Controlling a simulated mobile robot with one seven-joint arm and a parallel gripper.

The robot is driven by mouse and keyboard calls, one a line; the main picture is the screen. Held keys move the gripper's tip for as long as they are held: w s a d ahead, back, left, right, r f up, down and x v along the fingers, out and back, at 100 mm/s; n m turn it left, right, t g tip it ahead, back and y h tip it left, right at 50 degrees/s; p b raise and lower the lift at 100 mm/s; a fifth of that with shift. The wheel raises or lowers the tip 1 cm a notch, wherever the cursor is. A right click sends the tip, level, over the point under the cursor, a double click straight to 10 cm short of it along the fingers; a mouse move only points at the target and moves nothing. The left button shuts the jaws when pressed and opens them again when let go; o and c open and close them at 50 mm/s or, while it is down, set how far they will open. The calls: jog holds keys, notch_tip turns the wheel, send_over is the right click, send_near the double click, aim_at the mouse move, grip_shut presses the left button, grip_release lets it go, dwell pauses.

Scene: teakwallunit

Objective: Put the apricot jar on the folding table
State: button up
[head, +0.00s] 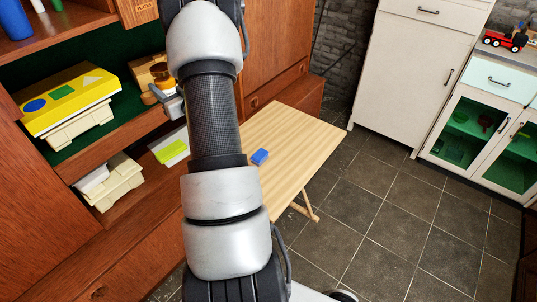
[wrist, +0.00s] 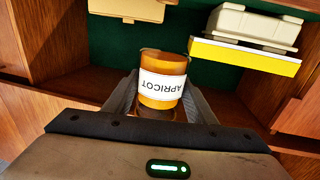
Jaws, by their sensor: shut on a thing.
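The apricot jar (wrist: 162,78), amber with a white label reading APRICOT, is between the fingers of my gripper (wrist: 160,100) in the wrist view, its label upside down there. My gripper is shut on it. In the head view the jar (head: 162,75) shows beside my arm, at the wall unit's shelf opening. Whether it touches the shelf cannot be told. The folding table (head: 312,137), pale slatted wood, stands right of my arm in the head view, partly hidden by the arm. A small blue item (head: 260,157) lies on it.
A yellow box (head: 78,97) rests on a cream case on the shelf left of the jar. Another cream case (head: 112,180) and a lime-green item (head: 174,151) are on the level below. A cream cabinet (head: 409,70) stands beyond the table. Most of the visible tabletop is clear.

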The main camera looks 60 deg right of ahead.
jog(key=s+d+f+m+g+h+b, duration=0.1)
jog(key=s+d+f+b, duration=0.2)
jog(key=s+d+f, duration=0.55)
jog(key=s+d+f+m+h+b, duration=0.1)
jog(key=s+d+f+h+b, duration=0.25)
jog(key=s, duration=0.85)
jog(key=s+d+f+m+g+y+b, duration=0.1)
jog(key=s+d+f+b, duration=0.2)
jog(key=s+d+f, duration=0.55)
jog(key=s+f, duration=0.2)
jog(key=f, duration=0.2)
jog(key=shift+s+d+f+b, duration=0.2)
jog(key=shift+s+f+b, duration=0.15)
jog(key=shift+s+b, duration=0.05)
jog(key=shift+f+b, duration=0.4)
jog(key=shift+f, duration=1.65)
jog(key=shift+f, duration=0.2)
jog(key=o, duration=1.4)
